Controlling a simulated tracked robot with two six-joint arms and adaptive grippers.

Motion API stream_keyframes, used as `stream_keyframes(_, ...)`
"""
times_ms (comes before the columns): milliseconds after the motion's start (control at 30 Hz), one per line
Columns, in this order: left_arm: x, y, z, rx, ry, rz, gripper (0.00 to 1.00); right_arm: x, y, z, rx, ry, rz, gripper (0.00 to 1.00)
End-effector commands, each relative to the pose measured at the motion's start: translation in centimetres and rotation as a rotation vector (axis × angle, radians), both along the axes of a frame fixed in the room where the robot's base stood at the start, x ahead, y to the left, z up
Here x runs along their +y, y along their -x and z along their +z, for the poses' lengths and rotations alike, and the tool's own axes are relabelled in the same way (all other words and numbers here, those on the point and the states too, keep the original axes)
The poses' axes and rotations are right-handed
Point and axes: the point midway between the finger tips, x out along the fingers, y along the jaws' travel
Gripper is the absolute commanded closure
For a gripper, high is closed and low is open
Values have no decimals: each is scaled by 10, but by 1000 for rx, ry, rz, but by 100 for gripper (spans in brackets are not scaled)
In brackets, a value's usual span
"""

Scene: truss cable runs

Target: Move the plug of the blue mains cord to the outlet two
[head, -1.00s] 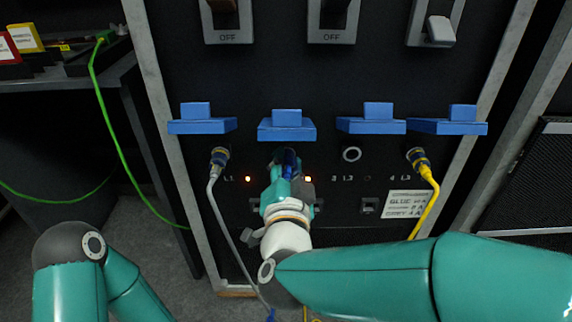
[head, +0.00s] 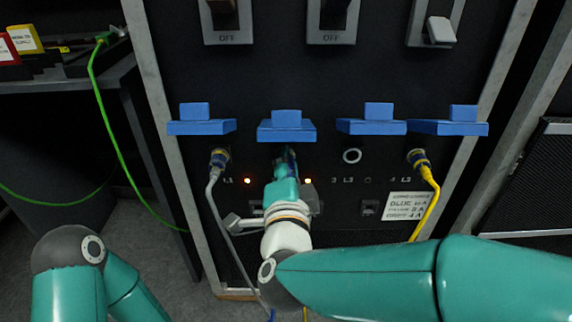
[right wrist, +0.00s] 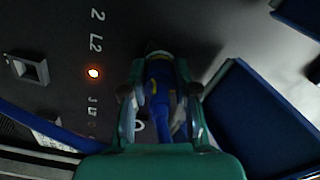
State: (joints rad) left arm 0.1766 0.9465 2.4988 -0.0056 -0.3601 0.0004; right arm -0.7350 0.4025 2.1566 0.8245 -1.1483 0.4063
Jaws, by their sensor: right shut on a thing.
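My right gripper (head: 286,158) is at the panel below the second blue lid from the left (head: 286,132). In the right wrist view its two fingers are shut around a blue plug (right wrist: 158,88) with a yellow mark. The plug's tip points at the dark panel; I cannot tell whether it sits in outlet two, which the gripper hides. The "2 L2" lettering and a lit orange lamp (right wrist: 93,72) are beside it. The left gripper is out of view; only my left arm shows.
A plug with a grey cord (head: 219,160) is in the first outlet and one with a yellow cord (head: 420,162) in the fourth. The third outlet (head: 352,156) is empty. Blue lids overhang the row; switches (head: 332,20) are above. A green cable hangs left.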

Motion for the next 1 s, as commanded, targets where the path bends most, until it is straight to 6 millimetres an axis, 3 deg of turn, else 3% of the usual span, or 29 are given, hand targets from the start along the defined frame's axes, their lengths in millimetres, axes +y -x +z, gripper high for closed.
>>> stream_keyframes(133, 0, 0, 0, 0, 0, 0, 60, -1, -2, 4, -8, -3, -3, 100)
stream_keyframes(167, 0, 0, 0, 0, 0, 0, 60, -1, -2, 4, -8, -2, -3, 68)
stream_keyframes(333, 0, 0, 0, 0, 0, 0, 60, -1, -1, 3, -6, 0, -2, 42)
stream_keyframes(1000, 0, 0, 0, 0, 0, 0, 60, 0, 9, 1, -2, 2, 0, 42)
